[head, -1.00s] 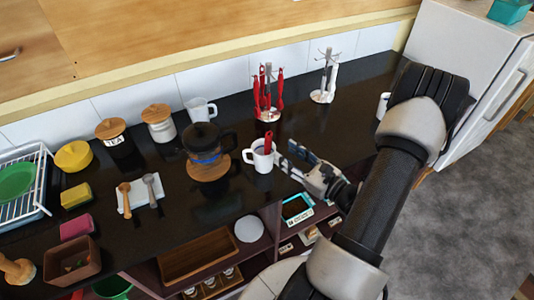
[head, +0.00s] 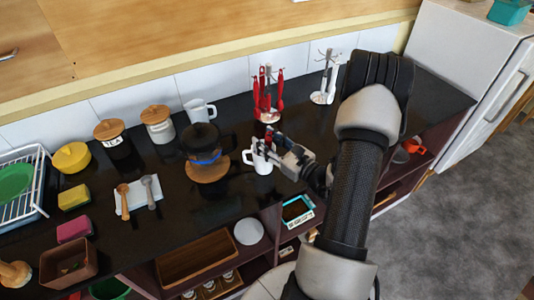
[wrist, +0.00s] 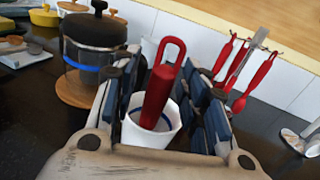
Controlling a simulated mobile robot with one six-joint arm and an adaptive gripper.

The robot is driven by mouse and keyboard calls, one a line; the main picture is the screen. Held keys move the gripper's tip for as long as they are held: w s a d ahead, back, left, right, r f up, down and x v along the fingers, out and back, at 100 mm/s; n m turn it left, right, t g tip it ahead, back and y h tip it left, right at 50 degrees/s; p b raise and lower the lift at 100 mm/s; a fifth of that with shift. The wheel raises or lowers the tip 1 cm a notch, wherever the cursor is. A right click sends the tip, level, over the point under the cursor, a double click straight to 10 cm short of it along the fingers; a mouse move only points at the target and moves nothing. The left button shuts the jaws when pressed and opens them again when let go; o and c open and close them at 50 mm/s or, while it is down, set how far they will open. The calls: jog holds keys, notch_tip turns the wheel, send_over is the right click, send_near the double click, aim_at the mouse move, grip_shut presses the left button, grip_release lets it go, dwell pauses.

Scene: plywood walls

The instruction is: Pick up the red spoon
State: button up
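The red spoon (wrist: 160,90) stands in a white mug (wrist: 150,137), its looped handle up and leaning slightly; its lower end is hidden inside the mug. In the head view the mug (head: 262,165) is on the black counter, and the spoon is mostly hidden by my gripper (head: 264,146). In the wrist view my gripper (wrist: 165,105) is open, with one finger on each side of the handle. A gap shows between the handle and the right finger; the left finger is close beside it. I cannot tell whether it touches.
Bare counter lies in front of the French press.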

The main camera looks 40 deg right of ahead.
grip_shut()
jog(key=shift+r, duration=0.1)
dwell(0.5)
notch_tip(320, 180, up, 20)
jog(key=p, duration=0.5)
